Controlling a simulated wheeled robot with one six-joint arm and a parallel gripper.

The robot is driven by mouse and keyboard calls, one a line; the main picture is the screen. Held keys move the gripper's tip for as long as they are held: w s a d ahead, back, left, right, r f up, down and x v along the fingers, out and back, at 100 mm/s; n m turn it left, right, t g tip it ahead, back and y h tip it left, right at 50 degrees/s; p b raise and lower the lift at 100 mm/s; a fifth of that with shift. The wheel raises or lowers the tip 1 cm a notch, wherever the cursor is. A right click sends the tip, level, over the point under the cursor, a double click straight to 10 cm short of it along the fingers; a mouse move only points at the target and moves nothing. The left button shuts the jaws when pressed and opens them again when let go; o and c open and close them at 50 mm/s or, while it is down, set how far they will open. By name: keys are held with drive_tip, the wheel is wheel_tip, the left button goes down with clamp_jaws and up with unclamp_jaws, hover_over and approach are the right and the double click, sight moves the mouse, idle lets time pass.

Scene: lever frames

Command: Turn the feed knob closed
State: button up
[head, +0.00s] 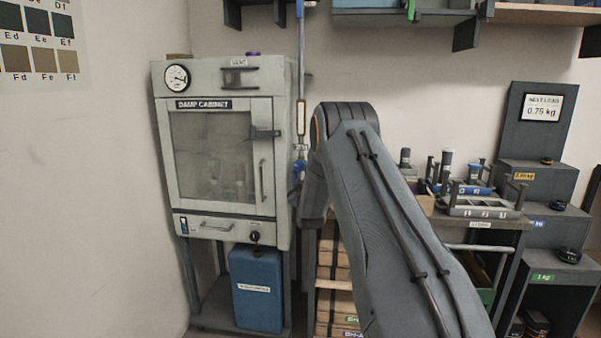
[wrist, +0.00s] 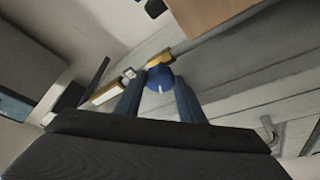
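The feed knob is a round blue knob with a white mark, in the wrist view (wrist: 160,78). In the head view a small blue shape (head: 299,170) at the vertical pipe beside the damp cabinet appears to be it, partly hidden by my arm. My gripper (wrist: 159,82) has its two fingers apart, one on each side of the knob at the tips. The knob about fills the gap. I cannot tell whether the fingers press on it. In the head view my gripper is mostly hidden behind my arm.
The damp cabinet (head: 163,130) stands left of the pipe (head: 301,60), its door closed, with a blue container (head: 256,290) below. Shelves with wooden crates (head: 333,262) stand near my arm. A bench with trays (head: 485,208) is at the right.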

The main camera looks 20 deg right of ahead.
drive_tip(key=shift+c, duration=0.9)
drive_tip(key=m+b, duration=0.1)
drive_tip(key=m+h+b, duration=0.1)
drive_tip(key=shift+w+a+f+m+b, duration=0.15)
drive_tip(key=shift+f+m+b, duration=0.15)
drive_tip(key=shift+m+b, duration=0.1)
drive_tip(key=shift+r+m+h+b, duration=0.1)
drive_tip(key=shift+m+h+b, duration=0.8)
drive_tip(key=shift+m, duration=0.9)
drive_tip(key=o, duration=0.8)
drive_tip(key=shift+r+n+p, duration=0.1)
drive_tip(key=shift+n+p, duration=0.2)
drive_tip(key=shift+p, duration=0.05)
